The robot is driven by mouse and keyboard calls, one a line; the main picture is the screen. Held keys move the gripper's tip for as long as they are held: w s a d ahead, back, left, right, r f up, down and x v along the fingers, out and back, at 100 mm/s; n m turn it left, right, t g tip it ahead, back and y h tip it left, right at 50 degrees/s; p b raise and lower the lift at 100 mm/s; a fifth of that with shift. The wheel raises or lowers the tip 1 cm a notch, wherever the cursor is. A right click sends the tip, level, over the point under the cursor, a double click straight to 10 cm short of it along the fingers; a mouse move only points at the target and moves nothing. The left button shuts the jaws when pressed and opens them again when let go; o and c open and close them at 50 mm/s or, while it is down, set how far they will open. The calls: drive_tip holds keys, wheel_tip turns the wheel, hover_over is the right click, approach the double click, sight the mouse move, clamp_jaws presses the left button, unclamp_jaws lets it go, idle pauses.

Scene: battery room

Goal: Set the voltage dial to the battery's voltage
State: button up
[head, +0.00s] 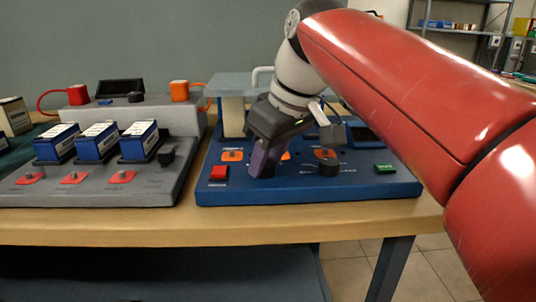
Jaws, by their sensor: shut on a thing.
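My gripper (264,168) points down over the left part of the blue control panel (345,188). Its fingers are shut on a dark knob low on the panel, mostly hidden between them; I cannot read its label or its setting. A second black dial (327,165) with an orange marking stands to the right, apart from the gripper. A beige block (233,118), perhaps a battery, stands at the panel's back left under a grey top. Three blue batteries (96,142) with white labels sit in the grey station at left; their print is too small to read.
A red button (218,173) lies left of the gripper and a green one (384,168) at the panel's right. My red arm crosses the right side. The wooden table's front edge (200,233) is clear.

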sight(282, 181)
drive_tip(key=o, duration=1)
drive_tip(key=shift+c, duration=0.2)
drive_tip(key=p+v, duration=0.1)
drive_tip(key=v, duration=0.6)
drive_tip(key=shift+r, duration=0.4)
drive_tip(key=shift+s+d, duration=0.1)
